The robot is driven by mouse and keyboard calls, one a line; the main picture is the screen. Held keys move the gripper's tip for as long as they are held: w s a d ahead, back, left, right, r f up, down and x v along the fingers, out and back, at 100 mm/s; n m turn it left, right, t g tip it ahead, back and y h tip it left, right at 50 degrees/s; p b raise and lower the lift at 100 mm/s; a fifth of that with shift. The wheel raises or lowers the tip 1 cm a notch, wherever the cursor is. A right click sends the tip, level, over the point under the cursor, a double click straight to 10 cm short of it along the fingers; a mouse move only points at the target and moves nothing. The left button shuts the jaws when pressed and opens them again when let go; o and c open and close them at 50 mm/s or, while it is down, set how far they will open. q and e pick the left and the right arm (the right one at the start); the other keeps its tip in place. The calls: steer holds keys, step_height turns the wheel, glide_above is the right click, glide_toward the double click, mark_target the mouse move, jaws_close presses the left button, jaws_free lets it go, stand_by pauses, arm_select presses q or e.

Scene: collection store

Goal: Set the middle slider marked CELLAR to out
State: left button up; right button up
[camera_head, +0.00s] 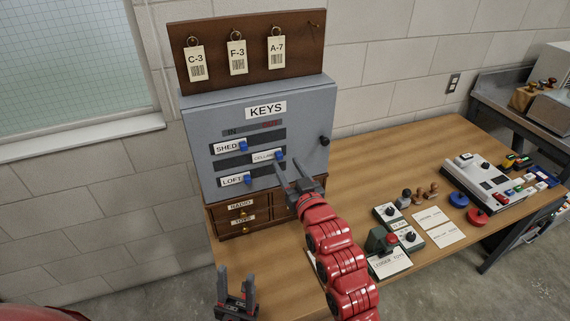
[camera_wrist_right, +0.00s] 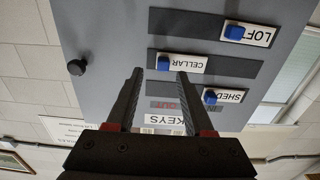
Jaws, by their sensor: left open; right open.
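The grey KEYS cabinet (camera_head: 205,125) has three slots with labelled sliders. The middle slider marked CELLAR (camera_head: 264,157) has a blue knob and sits near the right end of its slot, towards the OUT marking (camera_head: 270,124). In the right wrist view, which is upside down, the CELLAR slider (camera_wrist_right: 190,66) sits near the slot's left end, on the OUT side. My right gripper (camera_head: 287,163) is open in front of it; its fingertips (camera_wrist_right: 160,71) appear on either side of the knob. Contact cannot be told. My left gripper (camera_head: 236,271) is open and empty, low at the front.
The SHED slider (camera_head: 227,148) and LOFT slider (camera_head: 233,181) sit above and below, further left. A black cabinet knob (camera_head: 324,140) is to the right. Wooden drawers (camera_head: 232,217) stand underneath. Tagged keys hang on a brown board (camera_head: 262,22). Small devices and cards lie on the table's right.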

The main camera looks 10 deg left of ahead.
steer(key=p+v, duration=0.3)
steer(key=v, duration=1.1)
steer(key=shift+d+p, duration=0.15)
steer(key=shift+p, duration=0.25)
